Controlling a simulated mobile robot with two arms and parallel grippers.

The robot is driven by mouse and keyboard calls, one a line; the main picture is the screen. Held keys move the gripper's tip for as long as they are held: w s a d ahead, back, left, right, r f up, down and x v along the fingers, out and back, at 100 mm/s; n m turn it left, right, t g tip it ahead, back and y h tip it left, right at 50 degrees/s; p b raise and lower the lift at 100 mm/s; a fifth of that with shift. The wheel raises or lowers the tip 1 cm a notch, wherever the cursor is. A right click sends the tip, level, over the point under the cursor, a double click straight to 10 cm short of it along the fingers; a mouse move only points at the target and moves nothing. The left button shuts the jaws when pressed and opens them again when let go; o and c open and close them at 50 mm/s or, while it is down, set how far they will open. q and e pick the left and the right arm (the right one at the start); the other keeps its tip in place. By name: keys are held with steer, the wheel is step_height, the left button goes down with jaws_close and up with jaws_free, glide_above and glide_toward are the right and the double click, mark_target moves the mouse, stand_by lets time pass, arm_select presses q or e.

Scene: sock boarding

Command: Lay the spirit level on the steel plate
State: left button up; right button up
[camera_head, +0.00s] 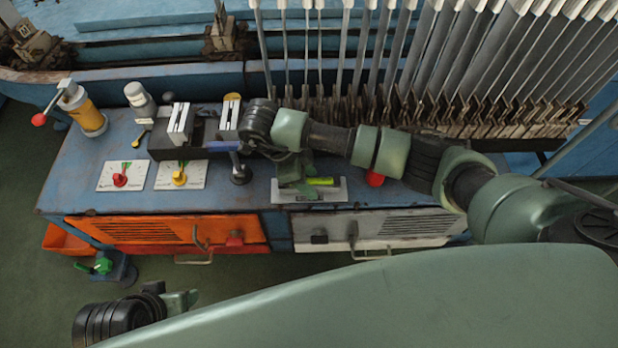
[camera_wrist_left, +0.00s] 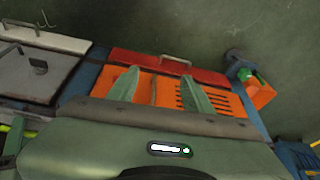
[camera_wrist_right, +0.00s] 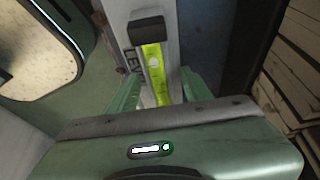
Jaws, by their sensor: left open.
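The spirit level (camera_head: 320,181) is a small yellow-green bar on the steel plate (camera_head: 335,194) at the front of the blue bench. In the right wrist view, the level (camera_wrist_right: 157,75) lies along the pale plate between my right fingers. My right gripper (camera_head: 298,188) points down at the plate. Its fingers (camera_wrist_right: 160,85) stand apart on either side of the level, with a gap showing at their tips. The head view does not clearly show their contact. My left gripper (camera_head: 188,302) is open and empty, in front of the bench; its fingers show in the left wrist view (camera_wrist_left: 160,75).
Two dial plates (camera_head: 180,175), a dark vise (camera_head: 190,139) and a yellow-bodied valve (camera_head: 88,120) stand left on the bench. A red button (camera_head: 375,178) is right of the plate. Upright metal boards (camera_head: 440,60) fill the back. Orange (camera_head: 150,229) and grey (camera_head: 385,228) drawers face front.

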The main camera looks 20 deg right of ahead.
mark_target(309, 178)
arm_select(q)
steer(key=shift+r, duration=0.1)
arm_select(e)
steer(key=shift+r, duration=0.15)
steer(key=shift+a+r, duration=0.1)
steer(key=shift+r, duration=0.2)
steer(key=p+v, duration=0.2)
steer(key=v, duration=0.3)
steer(key=shift+w+r, duration=0.1)
steer(key=shift+r, duration=0.15)
steer(key=p+v, duration=0.1)
steer(key=v, duration=0.4)
steer(key=shift+a+f+p, duration=0.1)
steer(key=shift+a+p, duration=0.05)
steer(key=shift+p, duration=0.2)
arm_select(q)
steer(key=x, duration=0.7)
steer(key=shift+s+g, duration=0.3)
steer(key=shift+s, duration=0.1)
arm_select(e)
steer(key=shift+a+r, duration=0.2)
steer(key=shift+r, duration=0.2)
arm_select(q)
steer(key=shift+d, duration=0.1)
